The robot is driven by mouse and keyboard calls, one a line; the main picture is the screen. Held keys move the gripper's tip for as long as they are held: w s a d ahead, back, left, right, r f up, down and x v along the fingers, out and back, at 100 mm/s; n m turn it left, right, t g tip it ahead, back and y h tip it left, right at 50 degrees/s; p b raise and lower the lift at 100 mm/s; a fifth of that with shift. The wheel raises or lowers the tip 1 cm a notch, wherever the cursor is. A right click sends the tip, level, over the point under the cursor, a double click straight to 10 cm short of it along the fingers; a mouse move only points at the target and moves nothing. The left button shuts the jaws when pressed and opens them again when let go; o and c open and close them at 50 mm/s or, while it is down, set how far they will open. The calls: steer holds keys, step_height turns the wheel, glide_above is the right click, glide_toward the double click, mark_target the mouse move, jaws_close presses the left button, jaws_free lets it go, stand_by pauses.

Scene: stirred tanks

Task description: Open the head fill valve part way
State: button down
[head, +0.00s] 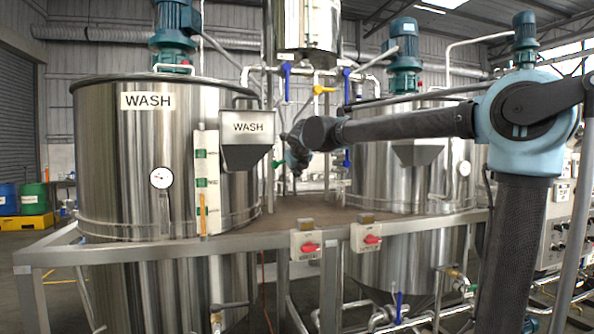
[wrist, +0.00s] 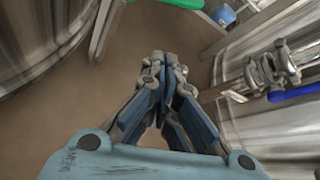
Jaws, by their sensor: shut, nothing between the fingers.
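My gripper (head: 294,168) hangs fingers down between the two big tanks; in the wrist view its fingers (wrist: 163,66) are shut with nothing between them. Several lever valves are near: two blue handles (head: 286,82) (head: 347,84) and a yellow handle (head: 325,89) under the raised head tank (head: 308,25), a green handle (head: 279,163) left of my gripper and a lower blue handle (head: 346,157) to its right. In the wrist view a metal valve with a blue handle (wrist: 295,92) is at right, apart from the fingers, and a green handle (wrist: 180,3) is at the top edge. I cannot tell which is the head fill valve.
The left wash tank (head: 95,150) and the right tank (head: 375,175) flank my arm. A WASH hopper (head: 247,135) is close left of my gripper. A metal rail (head: 150,245) with two red switches (head: 310,247) (head: 371,239) runs in front. The brown deck (wrist: 60,110) below is mostly clear.

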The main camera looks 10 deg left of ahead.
steer(key=shift+w+a+r, duration=0.2)
steer(key=shift+w+a, duration=0.3)
steer(key=shift+w, duration=0.2)
steer(key=shift+w+a+r, duration=0.2)
steer(key=shift+w+a, duration=0.35)
steer(key=shift+w, duration=0.2)
steer(key=shift+w+a+r, duration=0.2)
steer(key=shift+w+a, duration=0.3)
steer(key=shift+w, duration=0.2)
steer(key=shift+s+a+r+n+t+h, duration=0.1)
steer(key=shift+a+r+n+t+h, duration=0.15)
steer(key=shift+r+n+t+h, duration=0.45)
steer(key=shift+r+y, duration=0.1)
steer(key=shift+y, duration=0.2)
